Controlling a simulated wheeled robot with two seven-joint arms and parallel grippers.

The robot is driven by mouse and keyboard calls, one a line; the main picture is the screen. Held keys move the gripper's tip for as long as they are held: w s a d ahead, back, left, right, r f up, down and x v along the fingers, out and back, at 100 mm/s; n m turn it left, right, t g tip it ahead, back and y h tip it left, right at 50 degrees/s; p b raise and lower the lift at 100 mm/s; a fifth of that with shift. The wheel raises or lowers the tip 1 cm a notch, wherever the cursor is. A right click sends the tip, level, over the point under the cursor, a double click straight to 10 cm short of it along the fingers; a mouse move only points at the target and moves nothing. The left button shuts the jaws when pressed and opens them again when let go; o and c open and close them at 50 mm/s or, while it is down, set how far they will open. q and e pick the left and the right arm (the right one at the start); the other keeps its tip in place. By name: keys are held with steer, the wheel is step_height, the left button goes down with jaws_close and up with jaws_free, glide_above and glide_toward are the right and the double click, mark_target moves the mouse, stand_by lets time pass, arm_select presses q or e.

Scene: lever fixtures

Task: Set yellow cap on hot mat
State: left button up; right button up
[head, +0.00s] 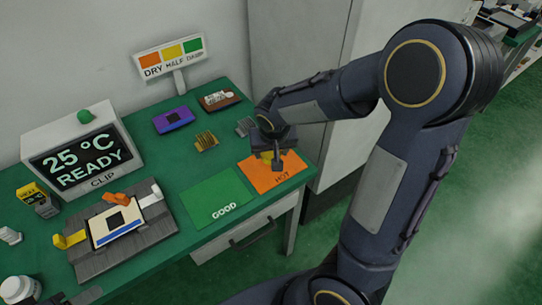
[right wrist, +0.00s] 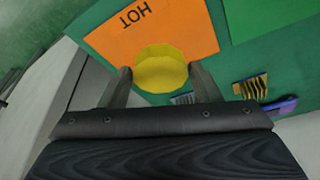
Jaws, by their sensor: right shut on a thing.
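The yellow cap (right wrist: 160,72) is round and sits between the two fingers of my right gripper (right wrist: 160,80), which is shut on it. In the head view the right gripper (head: 272,160) is over the orange mat marked HOT (head: 260,180), and a bit of the yellow cap (head: 266,156) shows beside the fingers. In the right wrist view the cap overlaps the edge part of the orange mat (right wrist: 185,35), clear of the printed word. I cannot tell whether the cap touches the mat. My left gripper is not in view.
A green mat marked GOOD (head: 212,200) lies left of the orange mat. A clip fixture (head: 160,222) with orange and yellow levers and a display box (head: 80,150) stand farther left. Brass pins (head: 206,141) and a purple block (head: 173,119) lie behind.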

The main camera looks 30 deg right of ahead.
mark_target(271, 157)
steer(key=shift+w+d+f, duration=0.3)
steer(key=shift+w+f, duration=0.15)
steer(key=shift+f, duration=0.2)
steer(key=shift+w+d+f, duration=0.25)
steer(key=shift+w+f, duration=0.2)
steer(key=shift+f, duration=0.15)
steer(key=shift+s+x, duration=0.15)
steer(key=shift+x, duration=0.7)
steer(key=shift+s+x, duration=0.15)
steer(key=shift+x, duration=0.75)
steer(key=shift+a+f, duration=0.1)
steer(key=shift+f, duration=0.05)
steer(key=shift+f+b, duration=0.15)
steer(key=shift+b, duration=0.15)
steer(key=o, duration=1.1)
